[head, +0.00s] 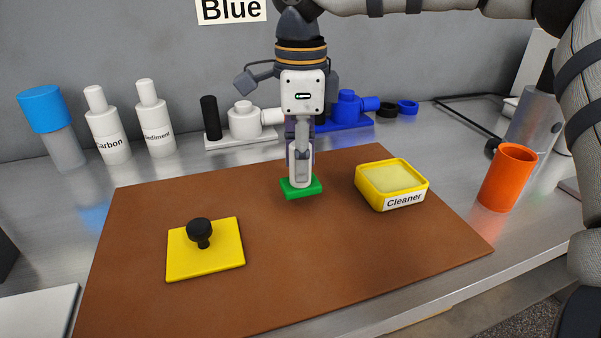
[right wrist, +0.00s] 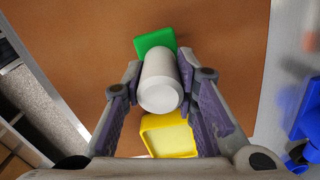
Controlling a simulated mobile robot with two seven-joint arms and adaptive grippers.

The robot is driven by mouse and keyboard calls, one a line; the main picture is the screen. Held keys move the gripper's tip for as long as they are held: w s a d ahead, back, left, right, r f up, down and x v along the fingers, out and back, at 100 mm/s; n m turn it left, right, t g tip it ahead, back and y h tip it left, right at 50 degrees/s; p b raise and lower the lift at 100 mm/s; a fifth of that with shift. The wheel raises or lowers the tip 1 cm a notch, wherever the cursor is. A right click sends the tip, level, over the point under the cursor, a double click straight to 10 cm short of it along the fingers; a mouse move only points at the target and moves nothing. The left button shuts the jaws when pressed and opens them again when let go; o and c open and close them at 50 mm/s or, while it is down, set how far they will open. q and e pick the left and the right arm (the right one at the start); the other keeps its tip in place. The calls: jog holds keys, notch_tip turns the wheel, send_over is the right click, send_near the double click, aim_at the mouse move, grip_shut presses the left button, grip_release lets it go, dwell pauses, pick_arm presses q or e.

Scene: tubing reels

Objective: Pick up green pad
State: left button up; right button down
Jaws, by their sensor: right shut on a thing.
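The green pad (head: 301,189) is at the back middle of the brown mat, with a white upright handle (right wrist: 161,82) on it. My right gripper (head: 300,150) points straight down over the pad. Its two fingers are shut on the white handle, one on each side, as the right wrist view shows. The green pad (right wrist: 155,40) sticks out past the handle there. Whether the pad rests on the mat or is slightly above it, I cannot tell. My left gripper is not in view.
A yellow Cleaner tray (head: 377,198) stands close to the right of the pad. A yellow pad (head: 205,260) with a black knob (head: 200,230) lies front left on the brown mat (head: 300,270). An orange cup (head: 508,178) stands at right; bottles and fittings line the back.

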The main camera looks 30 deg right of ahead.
jog(key=s+a+r, duration=0.3)
jog(key=s+r, duration=0.7)
jog(key=s, duration=0.3)
jog(key=shift+s+a, duration=0.25)
jog(key=shift+s, duration=0.1)
jog(key=c, duration=1.8)
grip_release()
jog(key=c, duration=0.5)
jog(key=shift+w, duration=0.1)
